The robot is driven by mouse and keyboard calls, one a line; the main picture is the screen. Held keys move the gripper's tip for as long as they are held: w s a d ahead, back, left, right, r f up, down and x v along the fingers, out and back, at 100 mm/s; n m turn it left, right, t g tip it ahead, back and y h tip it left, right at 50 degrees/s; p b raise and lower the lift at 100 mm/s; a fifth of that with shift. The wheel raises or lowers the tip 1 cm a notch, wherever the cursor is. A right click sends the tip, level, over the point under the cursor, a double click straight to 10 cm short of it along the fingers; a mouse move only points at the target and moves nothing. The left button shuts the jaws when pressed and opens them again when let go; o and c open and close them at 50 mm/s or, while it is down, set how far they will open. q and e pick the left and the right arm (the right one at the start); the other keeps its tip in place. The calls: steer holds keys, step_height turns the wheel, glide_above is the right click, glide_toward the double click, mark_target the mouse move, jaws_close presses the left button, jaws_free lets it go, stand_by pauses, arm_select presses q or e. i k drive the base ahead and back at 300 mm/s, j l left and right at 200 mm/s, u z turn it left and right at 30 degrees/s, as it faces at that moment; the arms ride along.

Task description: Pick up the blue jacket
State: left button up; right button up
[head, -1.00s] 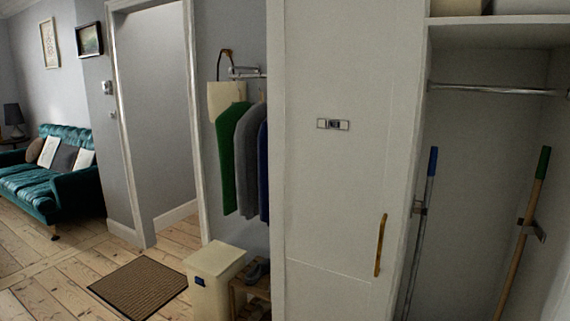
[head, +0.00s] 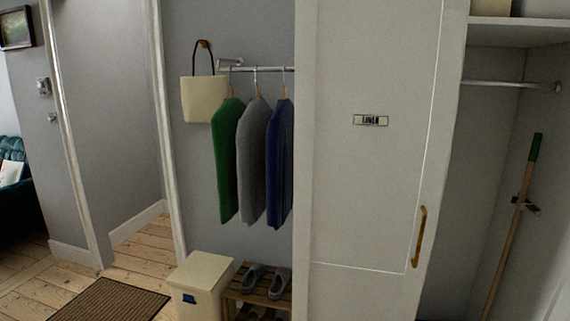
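The blue jacket (head: 280,165) hangs on a hanger from a metal rail (head: 258,68) on the grey wall. It is the rightmost of three garments, beside a grey jacket (head: 251,160) and close to the edge of the white cupboard. A green jacket (head: 228,160) hangs at the left of the row. Neither of my grippers shows in the head view.
The white cupboard door (head: 365,200) with a brass handle (head: 419,237) stands right of the jackets. Below them are a cream box (head: 201,272) and a wooden shoe rack (head: 245,297). A cream bag (head: 204,100) hangs at left. A doormat (head: 110,302) lies on the floor.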

mark_target(280, 134)
steer(key=i+j+z, duration=0.15)
steer(key=i+j, duration=0.15)
steer(key=i+j+z, duration=0.15)
steer(key=i+j, duration=0.15)
steer(key=j, duration=0.25)
steer(key=i+j+z, duration=0.1)
steer(key=i+j, duration=0.2)
steer(key=j, duration=0.15)
